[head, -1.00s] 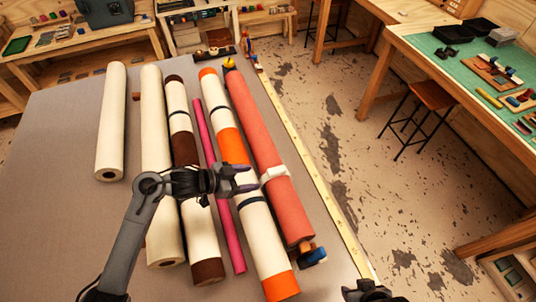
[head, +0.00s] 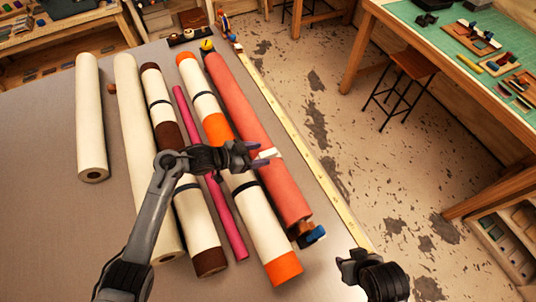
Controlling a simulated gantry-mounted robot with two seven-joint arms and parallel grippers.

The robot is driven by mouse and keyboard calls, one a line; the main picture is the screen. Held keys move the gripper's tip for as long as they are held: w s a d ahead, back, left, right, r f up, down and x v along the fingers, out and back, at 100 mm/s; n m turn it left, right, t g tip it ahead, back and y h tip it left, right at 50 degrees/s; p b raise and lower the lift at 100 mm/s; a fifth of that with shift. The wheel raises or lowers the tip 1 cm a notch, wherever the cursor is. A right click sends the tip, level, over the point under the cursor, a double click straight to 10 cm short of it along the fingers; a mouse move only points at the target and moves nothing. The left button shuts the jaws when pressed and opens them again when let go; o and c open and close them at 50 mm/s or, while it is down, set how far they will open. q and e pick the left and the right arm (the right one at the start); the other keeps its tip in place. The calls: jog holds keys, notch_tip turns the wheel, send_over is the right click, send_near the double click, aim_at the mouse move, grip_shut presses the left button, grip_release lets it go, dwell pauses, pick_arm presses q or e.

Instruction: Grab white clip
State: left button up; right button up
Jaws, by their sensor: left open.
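The white clip (head: 272,153) sits around the coral-red roll (head: 250,120), a little below its middle. My left gripper (head: 268,156) reaches in from the left above the rolls. Its jaws are open and point right, with the fingertips at the clip and partly covering it. I cannot tell whether they touch it.
Several cream rolls (head: 90,120), some with brown or orange bands, and a thin magenta roll (head: 232,235) lie left of the coral roll. A yellow ruler (head: 295,125) runs along the table's right edge. Blue and orange pieces (head: 310,236) lie at the coral roll's near end.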

pick_arm(q)
jog(key=shift+x, duration=1.4)
jog(key=shift+w, duration=0.1)
jog(key=shift+r, duration=0.1)
jog(key=c, duration=1.1)
